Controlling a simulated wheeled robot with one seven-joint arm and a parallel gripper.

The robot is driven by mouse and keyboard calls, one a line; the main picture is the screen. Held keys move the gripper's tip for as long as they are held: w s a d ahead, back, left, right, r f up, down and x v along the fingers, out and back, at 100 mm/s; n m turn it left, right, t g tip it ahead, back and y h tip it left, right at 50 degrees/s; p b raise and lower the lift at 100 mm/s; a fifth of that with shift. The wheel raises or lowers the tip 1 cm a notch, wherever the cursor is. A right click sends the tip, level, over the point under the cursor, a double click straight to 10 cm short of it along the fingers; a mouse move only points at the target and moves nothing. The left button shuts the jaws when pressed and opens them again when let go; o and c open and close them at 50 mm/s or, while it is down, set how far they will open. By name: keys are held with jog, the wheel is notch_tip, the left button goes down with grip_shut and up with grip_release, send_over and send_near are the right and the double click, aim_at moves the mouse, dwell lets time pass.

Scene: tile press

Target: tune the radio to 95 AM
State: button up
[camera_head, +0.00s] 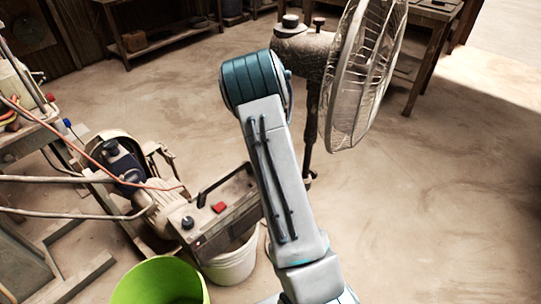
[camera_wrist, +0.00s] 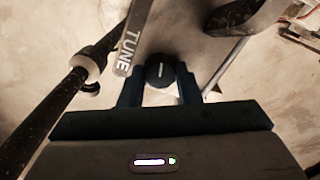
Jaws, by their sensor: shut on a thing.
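The radio (camera_head: 230,219), a worn grey-brown box with a carrying handle, a red button and a dark knob at its left, sits left of my arm in the head view. My arm covers its right end. In the wrist view a pale strip marked TUNE lies by a dark round knob (camera_wrist: 160,70) with a white mark. My gripper (camera_wrist: 158,78) is shut on this tuning knob, one blue finger on each side. My gripper is hidden behind my arm in the head view. I cannot read any frequency or band display.
A standing fan (camera_head: 366,75) is close behind my arm; a dark pole (camera_wrist: 60,103) runs along the wrist view's left. A white bucket (camera_head: 232,266) is below the radio, with a green bucket (camera_head: 160,283) at front left. Machinery crowds the left; the floor at right is clear.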

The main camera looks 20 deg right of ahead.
jog(key=shift+m+p, duration=0.55)
jog(key=shift+m, duration=0.65)
jog(key=o, duration=1)
notch_tip(320, 180, up, 8)
jog(key=shift+f+p, duration=0.25)
jog(key=shift+p, duration=0.6)
jog(key=shift+s, duration=0.1)
